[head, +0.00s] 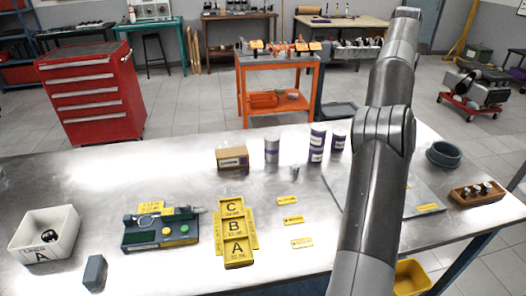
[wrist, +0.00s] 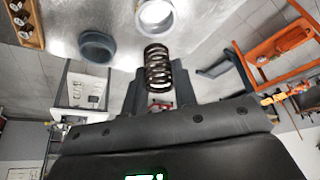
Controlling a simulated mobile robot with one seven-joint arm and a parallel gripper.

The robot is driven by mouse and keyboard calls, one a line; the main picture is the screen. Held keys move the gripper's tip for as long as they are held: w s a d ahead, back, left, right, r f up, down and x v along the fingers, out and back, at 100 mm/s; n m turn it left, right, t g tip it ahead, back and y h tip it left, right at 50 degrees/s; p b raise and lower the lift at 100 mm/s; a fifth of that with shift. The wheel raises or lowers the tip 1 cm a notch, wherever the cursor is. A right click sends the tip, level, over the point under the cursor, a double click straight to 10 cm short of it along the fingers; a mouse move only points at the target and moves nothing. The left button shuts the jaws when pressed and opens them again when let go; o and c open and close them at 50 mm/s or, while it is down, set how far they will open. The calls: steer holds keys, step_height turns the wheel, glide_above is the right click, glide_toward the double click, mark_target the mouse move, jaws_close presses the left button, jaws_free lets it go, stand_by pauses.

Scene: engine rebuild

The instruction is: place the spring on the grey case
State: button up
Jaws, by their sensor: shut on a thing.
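A dark coil spring (wrist: 158,66) is between the two fingers of my gripper (wrist: 157,82) in the wrist view. The fingers are shut on it, and it sticks out past their tips. My gripper is not visible in the head view; only my arm shows there. A small closed grey case-like box (head: 94,272) lies on the front left of the bench, well apart from my arm. I cannot tell for certain that it is the grey case.
A white bin (head: 46,236), a device with buttons (head: 160,232) and a yellow lettered tray (head: 234,240) stand on the metal bench. Purple-banded cans (head: 317,143) stand behind. A grey ring (head: 445,154) and wooden holder (head: 478,194) are at right.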

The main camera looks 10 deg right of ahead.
steer(key=w+a+f+n+t+y, duration=0.1)
steer(key=w+a+f+n, duration=0.15)
steer(key=a, duration=0.55)
steer(key=w+a+f+n+y, duration=0.15)
steer(key=a+n, duration=0.25)
steer(key=a, duration=0.5)
steer(key=w+a+f+n+t+y, duration=0.15)
steer(key=a+n, duration=0.25)
steer(key=a, duration=0.4)
steer(key=s+a+f+n+g+y, duration=0.1)
steer(key=a+n, duration=0.3)
steer(key=a, duration=0.7)
steer(key=s+a+f+n+g+y, duration=0.15)
steer(key=a+n, duration=0.25)
steer(key=a, duration=0.7)
steer(key=n+g, duration=0.6)
steer(key=n, duration=1.2)
glide_above(91, 268)
steer(key=shift+m, duration=0.25)
step_height(91, 268, down, 12)
steer(key=shift+d+f, duration=0.15)
steer(key=shift+f, duration=0.05)
steer(key=shift+a+f, duration=0.2)
steer(key=shift+f, duration=0.15)
step_height(91, 268, down, 4)
steer(key=shift+r, duration=0.15)
